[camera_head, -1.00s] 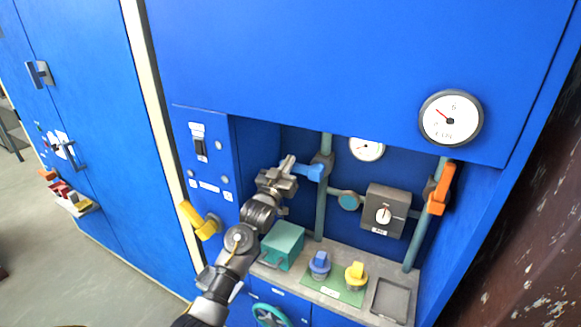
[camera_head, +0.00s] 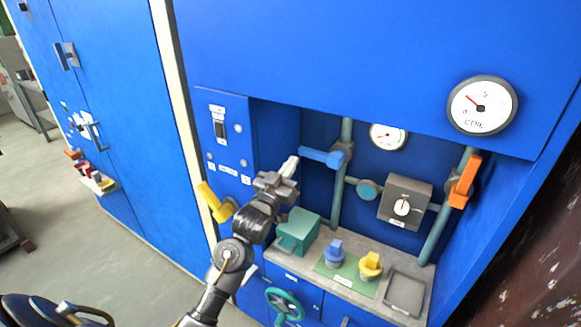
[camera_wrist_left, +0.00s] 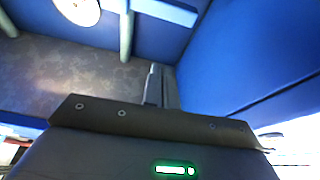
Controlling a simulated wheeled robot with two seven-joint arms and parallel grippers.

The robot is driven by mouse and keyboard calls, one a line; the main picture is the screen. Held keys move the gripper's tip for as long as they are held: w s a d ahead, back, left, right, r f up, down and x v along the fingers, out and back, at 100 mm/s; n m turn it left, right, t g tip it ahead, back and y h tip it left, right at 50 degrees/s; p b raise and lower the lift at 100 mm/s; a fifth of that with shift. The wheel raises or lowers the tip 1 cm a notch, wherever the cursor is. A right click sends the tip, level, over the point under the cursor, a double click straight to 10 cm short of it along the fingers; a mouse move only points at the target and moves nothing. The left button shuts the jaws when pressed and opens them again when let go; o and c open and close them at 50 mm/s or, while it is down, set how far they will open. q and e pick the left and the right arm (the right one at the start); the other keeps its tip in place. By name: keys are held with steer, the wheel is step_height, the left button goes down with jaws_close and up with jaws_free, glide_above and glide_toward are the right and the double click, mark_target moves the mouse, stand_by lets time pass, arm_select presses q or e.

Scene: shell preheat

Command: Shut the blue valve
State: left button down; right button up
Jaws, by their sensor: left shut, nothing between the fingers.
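The blue valve handle (camera_head: 321,157) is on the left vertical pipe (camera_head: 340,190) in the recess. It points left from the pipe, roughly crosswise to it. My left gripper (camera_head: 291,164) is shut and empty, with its tips close to the handle's free left end. I cannot tell whether they touch. In the left wrist view the shut fingers (camera_wrist_left: 154,85) point into the recess, and the blue handle (camera_wrist_left: 166,12) lies beyond them at the top beside the pipe. My right gripper is not in view.
A teal box (camera_head: 298,232), a blue knob (camera_head: 335,252) and a yellow knob (camera_head: 371,265) stand on the ledge below. An orange handle (camera_head: 465,181) lies along the right pipe. A yellow handle (camera_head: 214,202) sticks out left of my arm. A grey switch box (camera_head: 405,203) sits between the pipes.

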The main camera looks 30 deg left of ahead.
arm_select(q)
steer(key=shift+f, duration=0.1)
steer(key=s+d+f+g, duration=0.2)
steer(key=s+f+g, duration=0.2)
steer(key=s+f, duration=0.45)
steer(key=s+d+f+g, duration=0.1)
steer(key=s+f+g, duration=0.35)
steer(key=f, duration=0.65)
steer(key=s+d+f+m+g, duration=0.1)
steer(key=s+f+g, duration=0.2)
steer(key=s, duration=0.6)
steer(key=s+d+f+g+y, duration=0.1)
steer(key=s+f+g, duration=0.25)
steer(key=s, duration=0.55)
steer(key=s+d+f+m+g, duration=0.1)
steer(key=s+f+g, duration=0.2)
steer(key=s, duration=0.5)
step_height(320, 180, down, 29)
steer(key=s+g, duration=0.2)
steer(key=s, duration=0.1)
steer(key=s+a+f, duration=0.3)
steer(key=s+f, duration=1)
steer(key=s, duration=0.2)
steer(key=shift+g, duration=0.4)
